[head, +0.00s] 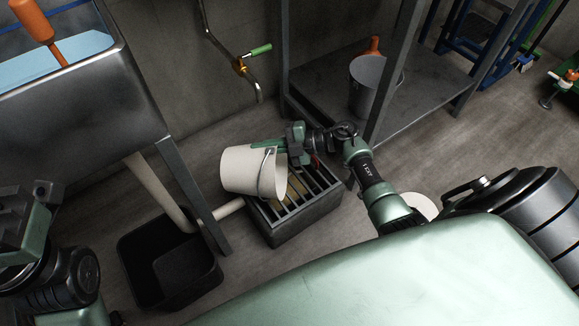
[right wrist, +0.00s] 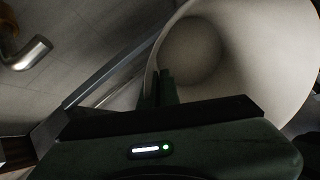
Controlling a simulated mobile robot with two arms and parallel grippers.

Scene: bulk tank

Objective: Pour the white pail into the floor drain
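The white pail (head: 243,168) is tilted well over on its side above the floor drain (head: 306,222), a dark box with a slatted grate. Its mouth faces right and down over the slats. My right gripper (head: 270,146) is shut on the pail's rim from the right. In the right wrist view the fingers (right wrist: 160,88) meet at the rim, and the pail's pale inside (right wrist: 235,55) looks empty. No stream shows. My left gripper (head: 30,215) is at the left edge, far from the pail; whether it is open is unclear.
A black bin (head: 172,270) stands left of the drain, under a metal sink (head: 85,105). A white pipe (head: 229,208) reaches the drain. A wall tap (head: 242,67) hangs behind. A grey bucket (head: 372,90) stands on the rack shelf (head: 435,85). Floor is clear in between.

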